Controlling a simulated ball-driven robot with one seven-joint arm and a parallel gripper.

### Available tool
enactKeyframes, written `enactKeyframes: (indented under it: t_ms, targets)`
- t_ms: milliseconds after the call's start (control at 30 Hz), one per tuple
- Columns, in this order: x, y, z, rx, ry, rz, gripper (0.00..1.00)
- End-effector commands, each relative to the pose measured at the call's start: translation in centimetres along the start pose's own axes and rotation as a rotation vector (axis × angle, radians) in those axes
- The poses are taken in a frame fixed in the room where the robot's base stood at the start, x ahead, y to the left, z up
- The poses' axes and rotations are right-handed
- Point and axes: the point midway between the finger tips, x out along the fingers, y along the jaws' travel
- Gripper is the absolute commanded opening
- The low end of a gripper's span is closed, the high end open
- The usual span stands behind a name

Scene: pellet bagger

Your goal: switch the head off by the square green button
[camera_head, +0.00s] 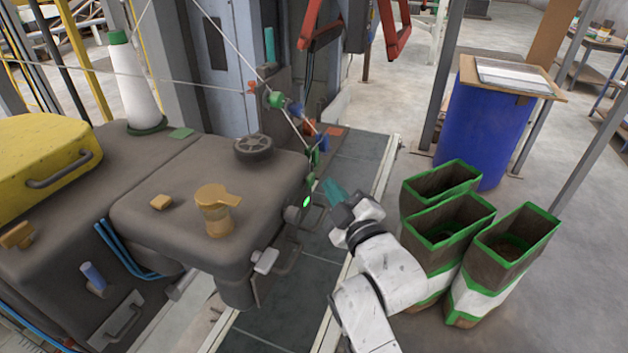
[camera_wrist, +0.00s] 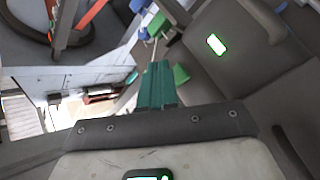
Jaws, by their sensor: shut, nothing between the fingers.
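The grey head (camera_head: 215,190) has a glowing green oblong (camera_head: 306,202) on its right side. In the wrist view a similar oblong (camera_wrist: 216,44) glows white with a green edge, at upper right. Just above the oblong in the head view is a small green block (camera_head: 310,178); a green block also shows beside my fingers in the wrist view (camera_wrist: 181,74). I cannot tell which of these is the square button. My gripper (camera_head: 331,187) is shut and empty, its teal fingers right of the head. Its fingers (camera_wrist: 158,68) point up the wrist view; contact with the block is unclear.
Dark green-rimmed bags (camera_head: 513,245) stand on the floor at right, behind my arm. A blue drum (camera_head: 482,135) with a board on top stands behind them. A dark conveyor strip (camera_head: 352,185) runs beside the head. A black knob (camera_head: 253,147) sits on its top.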

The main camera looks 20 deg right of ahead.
Motion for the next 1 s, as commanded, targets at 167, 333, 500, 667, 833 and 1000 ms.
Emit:
enactKeyframes:
  t_ms: [167,333,500,667,833,1000]
  targets:
    - [0.00,0.00,0.00,0.000,0.000,0.000,0.00]
    - [0.08,-0.07,-0.05,0.000,0.000,0.000,0.00]
    - [0.46,-0.37,-0.37,-0.001,0.002,0.000,0.00]
    - [0.64,-0.46,-0.50,0.000,0.000,0.000,0.00]
    - [0.62,-0.43,-0.50,0.000,0.000,0.000,0.00]
    - [0.66,-0.47,-0.51,0.000,0.000,0.000,0.00]
